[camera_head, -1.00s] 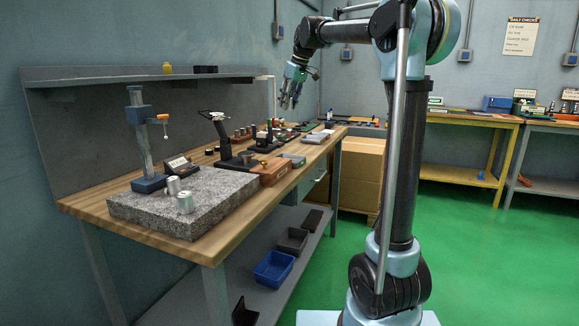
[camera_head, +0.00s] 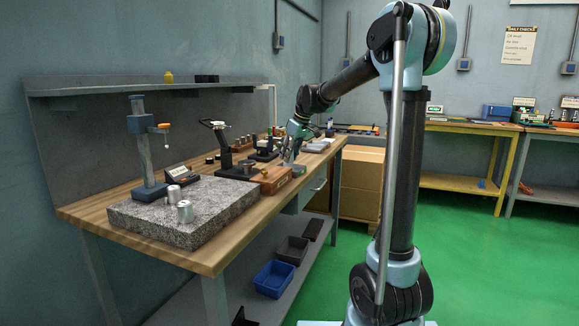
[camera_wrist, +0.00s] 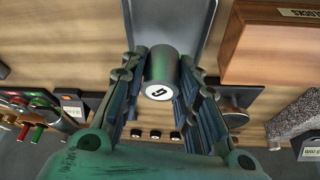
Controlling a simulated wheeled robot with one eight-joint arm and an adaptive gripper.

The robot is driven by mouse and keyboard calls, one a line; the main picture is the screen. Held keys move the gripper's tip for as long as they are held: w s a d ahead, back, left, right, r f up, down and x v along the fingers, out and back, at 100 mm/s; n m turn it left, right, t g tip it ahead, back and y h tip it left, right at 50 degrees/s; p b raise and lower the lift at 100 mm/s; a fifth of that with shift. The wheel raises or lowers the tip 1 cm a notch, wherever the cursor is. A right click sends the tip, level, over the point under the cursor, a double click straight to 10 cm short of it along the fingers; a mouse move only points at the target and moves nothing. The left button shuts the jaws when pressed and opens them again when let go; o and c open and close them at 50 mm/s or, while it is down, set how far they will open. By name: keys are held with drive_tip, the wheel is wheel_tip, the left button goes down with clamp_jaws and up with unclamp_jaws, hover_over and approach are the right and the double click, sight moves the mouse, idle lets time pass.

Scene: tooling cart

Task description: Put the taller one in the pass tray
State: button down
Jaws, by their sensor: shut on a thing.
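My gripper (camera_head: 290,157) is low over the far half of the wooden bench. In the wrist view its fingers are shut on a grey-green cylinder (camera_wrist: 162,66) with a dark mark on its white end label. A shallow grey tray (camera_wrist: 143,22) lies beyond the cylinder in that view; I cannot read which tray it is. In the head view, two silver cylinders (camera_head: 185,212) stand on the granite plate (camera_head: 140,215) at the near end, apart from my gripper. The held cylinder is too small to make out there.
A wooden box (camera_wrist: 265,45) with a label stands right of the tray in the wrist view. Black fixtures (camera_head: 235,170) occupy the bench middle. A blue bin (camera_head: 273,279) sits on the lower shelf.

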drive_tip(key=shift+f, duration=2)
drive_tip(key=c, duration=1.5)
unclamp_jaws()
drive_tip(key=shift+f, duration=0.1)
drive_tip(key=v, duration=1.2)
drive_tip(key=s+d+f+m+h, duration=0.1)
drive_tip(key=s+d+f+m, duration=0.1)
drive_tip(key=s+d+f, duration=0.3)
drive_tip(key=s+d+f+m, duration=0.1)
drive_tip(key=s+d, duration=0.2)
drive_tip(key=s, duration=0.5)
drive_tip(key=s+d+f+m+h, duration=0.1)
drive_tip(key=s+d+f+m, duration=0.1)
drive_tip(key=s+d+f, duration=0.3)
drive_tip(key=s+d+f+m, duration=0.2)
drive_tip(key=s+f, duration=0.3)
drive_tip(key=s, duration=0.1)
drive_tip(key=s+d+f+m+h, duration=0.1)
drive_tip(key=s+d+f, duration=0.2)
drive_tip(key=s+f, duration=0.2)
drive_tip(key=s+d+f+m, duration=0.2)
drive_tip(key=s+f, duration=0.4)
drive_tip(key=s, duration=0.3)
drive_tip(key=shift+s+d+m+h, duration=0.15)
drive_tip(key=shift+d+m+h, duration=0.15)
